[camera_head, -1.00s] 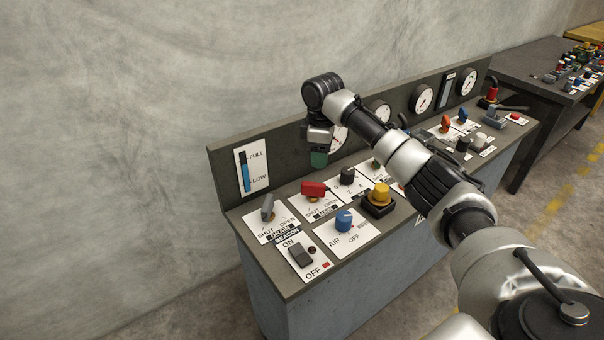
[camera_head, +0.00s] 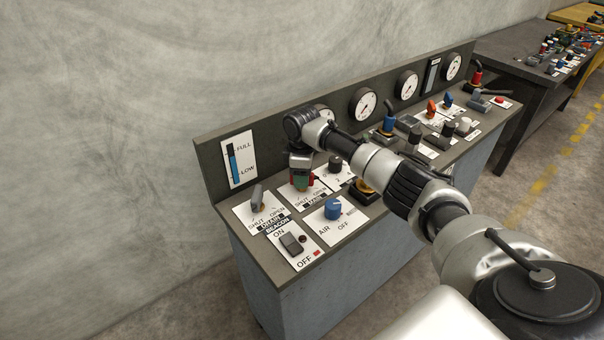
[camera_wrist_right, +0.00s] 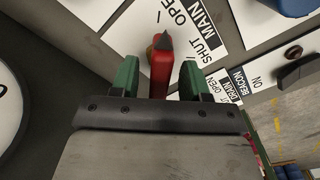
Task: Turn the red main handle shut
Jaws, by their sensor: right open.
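The red main handle (camera_wrist_right: 160,70) sits on the white plate marked SHUT, OPEN and MAIN (camera_wrist_right: 205,35). In the right wrist view it lies lengthwise between the two green fingers of my right gripper (camera_wrist_right: 159,74). The fingers are open, with a visible gap on each side of the handle. A dark pointed tip shows at its upper end. In the head view my right gripper (camera_head: 301,184) is down over the main plate (camera_head: 309,199) and hides most of the handle. My left gripper is not in view.
The grey drain lever (camera_head: 257,196) stands left of the main plate. A blue air knob (camera_head: 333,208) and a beacon switch (camera_head: 291,243) are nearer the front. A yellow button (camera_head: 364,187) and a dark knob (camera_head: 335,163) are close on the right. The back panel (camera_head: 205,155) rises behind.

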